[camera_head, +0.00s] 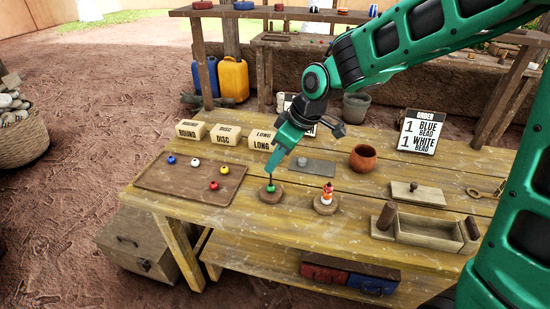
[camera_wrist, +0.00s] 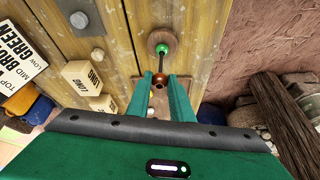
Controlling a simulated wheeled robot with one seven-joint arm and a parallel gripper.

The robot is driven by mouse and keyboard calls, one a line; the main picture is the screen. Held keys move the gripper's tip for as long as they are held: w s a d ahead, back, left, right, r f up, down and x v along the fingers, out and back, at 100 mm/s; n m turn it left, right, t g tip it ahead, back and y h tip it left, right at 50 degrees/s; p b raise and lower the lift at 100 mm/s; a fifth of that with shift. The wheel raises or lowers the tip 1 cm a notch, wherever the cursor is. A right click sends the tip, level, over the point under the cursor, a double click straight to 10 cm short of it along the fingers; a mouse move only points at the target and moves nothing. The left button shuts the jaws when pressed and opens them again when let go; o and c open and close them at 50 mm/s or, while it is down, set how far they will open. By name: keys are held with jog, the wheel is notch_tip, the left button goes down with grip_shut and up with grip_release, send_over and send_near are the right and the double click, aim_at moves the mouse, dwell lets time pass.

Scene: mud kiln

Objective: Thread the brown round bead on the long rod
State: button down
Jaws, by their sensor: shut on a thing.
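My gripper (camera_wrist: 162,84) is shut on the brown round bead (camera_wrist: 158,80), which sits between the fingertips with its dark hole showing in the wrist view. A dark thin rod (camera_wrist: 163,63) stands on a round wooden base (camera_wrist: 151,40) with a green bead (camera_wrist: 162,48) low on it. The bead lies at the rod's near end in the picture; I cannot tell whether it is around the tip or just above it. In the head view my gripper (camera_head: 271,174) points down over the green bead (camera_head: 270,188); the brown bead is not clear there.
Right of it, another round base (camera_head: 325,208) carries a stack of red, white and orange beads. A brown tray (camera_head: 165,184) with several loose beads lies left. Label blocks (camera_head: 226,134), a clay pot (camera_head: 364,157) and a wooden box (camera_head: 428,232) stand around.

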jog(key=shift+f, duration=0.8)
dwell(0.8)
jog(key=c, duration=1.5)
grip_release()
jog(key=shift+r, duration=0.1)
jog(key=shift+r, duration=3.95)
